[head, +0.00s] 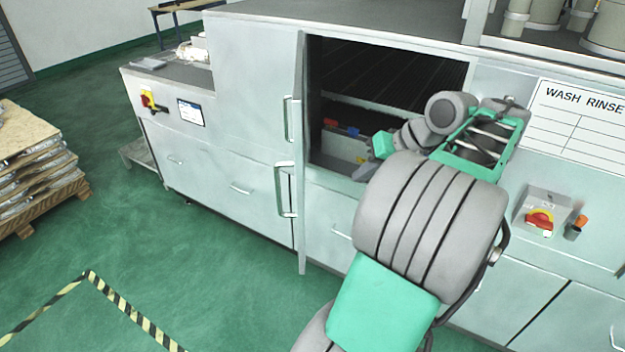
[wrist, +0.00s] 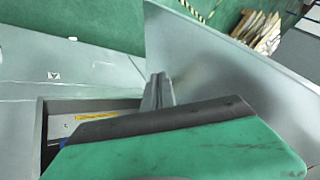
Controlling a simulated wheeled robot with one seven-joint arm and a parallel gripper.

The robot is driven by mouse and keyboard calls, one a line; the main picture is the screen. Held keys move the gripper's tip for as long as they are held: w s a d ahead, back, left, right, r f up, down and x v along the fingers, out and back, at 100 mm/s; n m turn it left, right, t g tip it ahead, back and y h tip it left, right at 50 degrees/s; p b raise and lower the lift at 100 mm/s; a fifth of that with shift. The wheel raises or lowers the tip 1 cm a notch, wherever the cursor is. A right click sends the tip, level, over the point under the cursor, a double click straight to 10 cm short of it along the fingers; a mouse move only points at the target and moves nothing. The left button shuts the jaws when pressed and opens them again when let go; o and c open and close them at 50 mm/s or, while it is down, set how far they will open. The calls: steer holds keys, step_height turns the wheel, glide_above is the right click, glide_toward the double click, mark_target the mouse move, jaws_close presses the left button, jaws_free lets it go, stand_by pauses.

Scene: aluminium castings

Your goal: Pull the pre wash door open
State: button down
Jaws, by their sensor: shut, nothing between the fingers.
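The pre wash door (head: 301,150) is a tall pale grey panel, seen nearly edge-on in the head view. It stands swung out from the cabinet, at the left side of a dark opening (head: 390,75). Bar handles (head: 289,120) show on its left. In the wrist view a broad grey panel, which looks like the door (wrist: 235,75), slants across the right. My gripper (head: 362,168) is at the lower part of the opening, right of the door. Its narrow fingers are together and empty in the wrist view (wrist: 157,92). I cannot tell whether they touch the door.
A grey bin (head: 345,142) with red and blue items sits inside the opening. A red-yellow switch (head: 540,222) is on the cabinet front at right. A pallet stack (head: 35,160) stands at far left. Green floor before the cabinet's left part is clear.

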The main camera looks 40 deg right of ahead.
steer(key=w+a+f, duration=0.4)
steer(key=w+f, duration=0.3)
steer(key=shift+w+a+f, duration=0.35)
steer(key=shift+f, duration=0.05)
